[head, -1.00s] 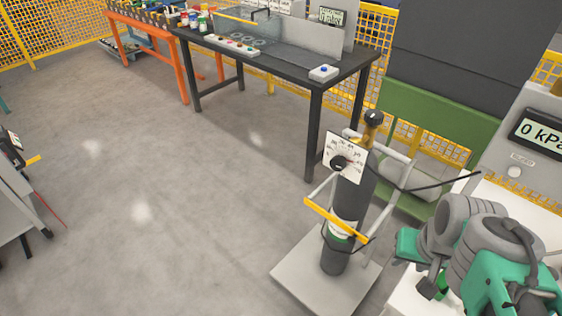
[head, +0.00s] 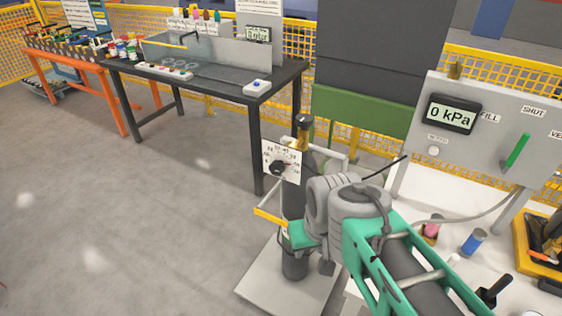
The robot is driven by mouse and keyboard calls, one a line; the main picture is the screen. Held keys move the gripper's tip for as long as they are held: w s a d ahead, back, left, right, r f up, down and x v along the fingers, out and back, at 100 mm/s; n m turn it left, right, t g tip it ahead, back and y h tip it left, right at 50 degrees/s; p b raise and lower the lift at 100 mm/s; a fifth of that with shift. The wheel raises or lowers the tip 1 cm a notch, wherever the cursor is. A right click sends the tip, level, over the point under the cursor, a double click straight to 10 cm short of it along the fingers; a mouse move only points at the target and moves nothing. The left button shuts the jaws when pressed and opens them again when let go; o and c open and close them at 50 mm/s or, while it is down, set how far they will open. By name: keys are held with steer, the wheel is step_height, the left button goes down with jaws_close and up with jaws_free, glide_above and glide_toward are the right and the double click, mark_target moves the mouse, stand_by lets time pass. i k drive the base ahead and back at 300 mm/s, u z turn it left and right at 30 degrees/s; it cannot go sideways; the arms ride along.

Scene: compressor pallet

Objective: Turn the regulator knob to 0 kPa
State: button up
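The regulator knob (head: 277,168) is a dark round knob on a white, square dial plate (head: 293,173) with printed marks. The plate sits high on a dark gas cylinder (head: 293,205) that stands on a trolley. The marks are too small to read, so I cannot tell the knob's setting from them. A display (head: 451,113) on the grey panel at the right reads 0 kPa. My green and grey arm reaches in from the lower right, right of and below the dial. No part of it visibly touches the knob. My gripper's fingers cannot be made out at the arm's far end.
The trolley (head: 262,283) has a flat base and a yellow bar (head: 270,216). A dark workbench (head: 215,92) stands behind at the left. The grey panel (head: 475,160) rises above a white table with small items. Open floor lies left of the trolley.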

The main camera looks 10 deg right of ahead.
mark_target(276, 167)
steer(key=k, duration=1.1)
steer(key=u, duration=0.85)
steer(key=i, duration=0.75)
steer(key=u, duration=0.6)
